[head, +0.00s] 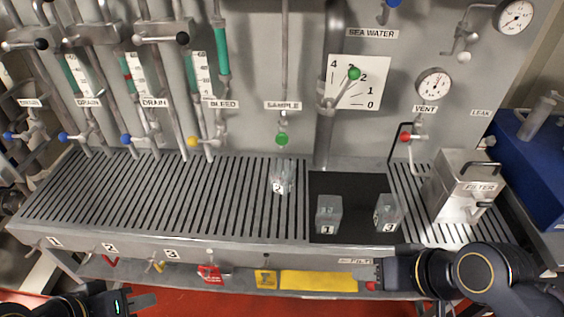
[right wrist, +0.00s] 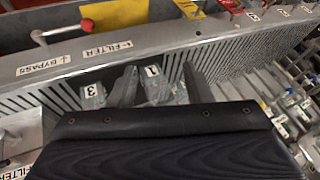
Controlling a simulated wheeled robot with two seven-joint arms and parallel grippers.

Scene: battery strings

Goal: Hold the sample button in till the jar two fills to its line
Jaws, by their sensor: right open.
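The green sample button (head: 282,139) sits on the panel under the SAMPLE label. Jar two (head: 281,178), a clear jar marked 2, stands upright on the slatted bench below it; its level and line are too small to read. My right gripper (head: 369,275) is open and empty at the bench's front edge, well away from the button. In the right wrist view its dark fingers (right wrist: 160,83) show, with jar one (right wrist: 153,85) seen between them, apart from them. My left gripper (head: 145,300) is low at the front left, clear of the bench; its jaw opening is unclear.
Jar one (head: 328,214) and jar three (head: 387,212) stand on a black mat (head: 347,183). The FILTER box (head: 466,185) is at the right. Valves with coloured knobs line the panel. The slatted bench (head: 150,195) left of jar two is clear.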

